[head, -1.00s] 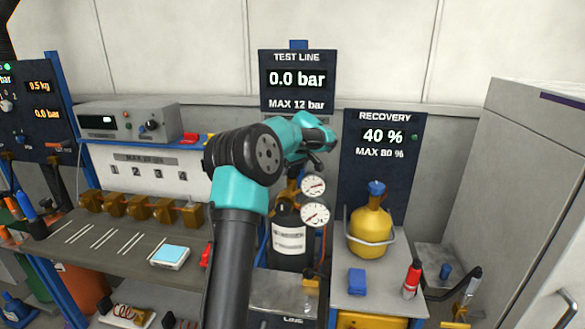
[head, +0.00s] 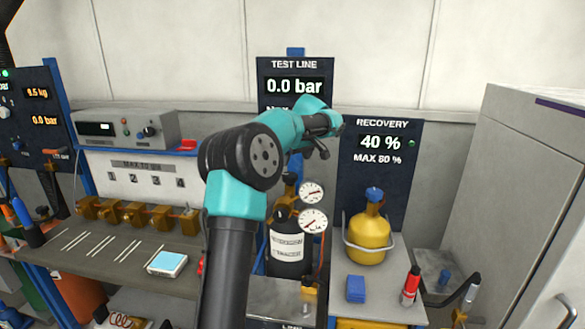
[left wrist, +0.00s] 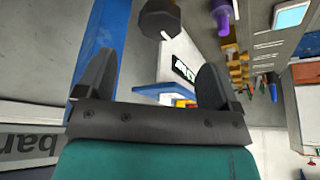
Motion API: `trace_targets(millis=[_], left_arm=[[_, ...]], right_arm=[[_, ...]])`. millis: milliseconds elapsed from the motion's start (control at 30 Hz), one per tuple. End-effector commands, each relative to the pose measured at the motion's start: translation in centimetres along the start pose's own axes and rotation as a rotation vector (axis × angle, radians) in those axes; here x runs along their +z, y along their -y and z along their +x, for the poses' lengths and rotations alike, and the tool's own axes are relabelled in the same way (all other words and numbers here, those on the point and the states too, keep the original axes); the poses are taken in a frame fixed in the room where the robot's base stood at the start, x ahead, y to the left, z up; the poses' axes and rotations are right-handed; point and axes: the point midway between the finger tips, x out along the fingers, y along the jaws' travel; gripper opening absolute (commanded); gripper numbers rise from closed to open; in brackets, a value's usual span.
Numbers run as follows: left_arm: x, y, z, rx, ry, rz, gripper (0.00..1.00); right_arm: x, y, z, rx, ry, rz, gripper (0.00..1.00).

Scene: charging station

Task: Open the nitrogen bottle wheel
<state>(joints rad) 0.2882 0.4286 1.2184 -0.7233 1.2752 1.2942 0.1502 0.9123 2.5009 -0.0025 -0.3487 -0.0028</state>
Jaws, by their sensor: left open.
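The nitrogen bottle (head: 286,246) is black with a white label and stands upright below the test line panel. Its brass regulator carries two white gauges (head: 312,220). The bottle's wheel is hard to make out in the head view, where a dark part shows at its top under my arm. In the left wrist view, a dark faceted knob (left wrist: 160,18) on a tan stem shows at the top, beyond the fingers; I cannot tell for sure that it is the wheel. My left gripper (head: 326,138) is open and empty, above the gauges and apart from them. My right gripper is out of view.
The test line panel (head: 293,66) is right behind my left arm. The recovery panel (head: 380,165) and yellow cylinder (head: 369,236) stand to the right, a grey cabinet (head: 500,190) beyond. A blue block (head: 356,289) and red bottle (head: 411,284) sit in front.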

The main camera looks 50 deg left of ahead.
Motion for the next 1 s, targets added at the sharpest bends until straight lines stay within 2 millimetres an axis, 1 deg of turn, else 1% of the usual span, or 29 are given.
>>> trace_targets(millis=[33,300,400,500,667,1000], left_arm=[[0.0,-0.1,-1.1,0.004,-0.001,0.000,0.87],[0.0,-0.1,-6.2,0.003,0.000,0.000,0.87],[0.0,-0.1,-7.7,0.003,0.000,0.000,0.87],[0.0,-0.1,-8.6,0.001,0.000,0.000,0.87],[0.0,0.0,-9.2,0.001,0.001,0.001,0.87],[0.0,0.0,-9.2,0.000,0.001,0.001,0.87]], right_arm=[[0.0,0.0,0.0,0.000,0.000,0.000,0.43],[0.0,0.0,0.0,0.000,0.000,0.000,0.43],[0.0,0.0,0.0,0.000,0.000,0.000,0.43],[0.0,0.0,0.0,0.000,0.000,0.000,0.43],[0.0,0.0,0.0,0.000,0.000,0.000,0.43],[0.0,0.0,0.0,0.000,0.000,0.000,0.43]])
